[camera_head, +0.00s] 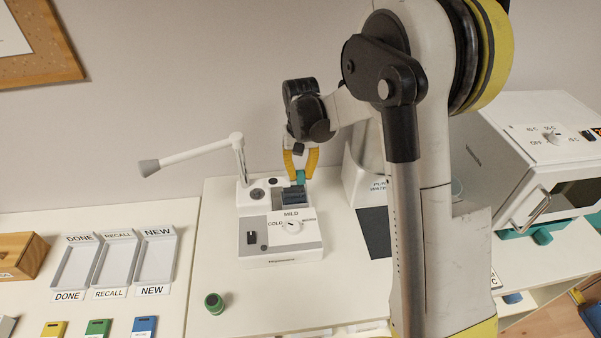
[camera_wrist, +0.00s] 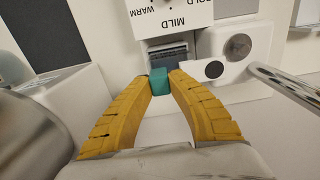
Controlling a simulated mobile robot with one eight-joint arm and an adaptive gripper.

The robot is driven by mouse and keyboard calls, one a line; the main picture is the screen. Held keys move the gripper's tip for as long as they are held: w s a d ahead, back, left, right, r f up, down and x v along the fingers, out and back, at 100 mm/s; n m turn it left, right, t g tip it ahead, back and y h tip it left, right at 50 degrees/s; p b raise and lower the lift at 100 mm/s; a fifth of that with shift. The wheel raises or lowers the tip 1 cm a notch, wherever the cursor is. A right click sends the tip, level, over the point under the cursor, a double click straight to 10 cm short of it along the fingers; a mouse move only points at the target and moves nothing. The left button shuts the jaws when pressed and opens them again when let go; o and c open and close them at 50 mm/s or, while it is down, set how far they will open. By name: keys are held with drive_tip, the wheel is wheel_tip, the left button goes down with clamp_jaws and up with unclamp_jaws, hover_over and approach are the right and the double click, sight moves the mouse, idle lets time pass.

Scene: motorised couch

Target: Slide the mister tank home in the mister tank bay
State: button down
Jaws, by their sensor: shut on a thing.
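My gripper (camera_head: 298,168) has its yellow fingers shut on a small teal grip; in the wrist view the fingertips (camera_wrist: 160,82) pinch it from both sides. The teal grip (camera_wrist: 159,80) appears to belong to the mister tank (camera_wrist: 170,56), a dark grey-blue, see-through box. The tank sits in the mister tank bay (camera_wrist: 190,41), an opening in the back of the white machine (camera_head: 281,240). In the head view the tank (camera_head: 290,195) shows in the bay behind the dial. How deep the tank sits is hard to tell.
A white lever arm (camera_head: 195,153) with a grey end rises left of the bay. A white container (camera_head: 361,184) stands close on the right, with a dark pad (camera_head: 374,230) before it. A green knob-like piece (camera_head: 214,303) lies front left; trays (camera_head: 116,258) stand further left.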

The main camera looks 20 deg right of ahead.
drive_tip(key=shift+f+b, duration=0.65)
drive_tip(key=shift+f, duration=0.25)
drive_tip(key=c, duration=1.3)
unclamp_jaws()
drive_tip(key=shift+r, duration=0.15)
wheel_tip(320, 180, up, 12)
drive_tip(key=shift+f, duration=0.1)
drive_tip(key=shift+s, duration=0.1)
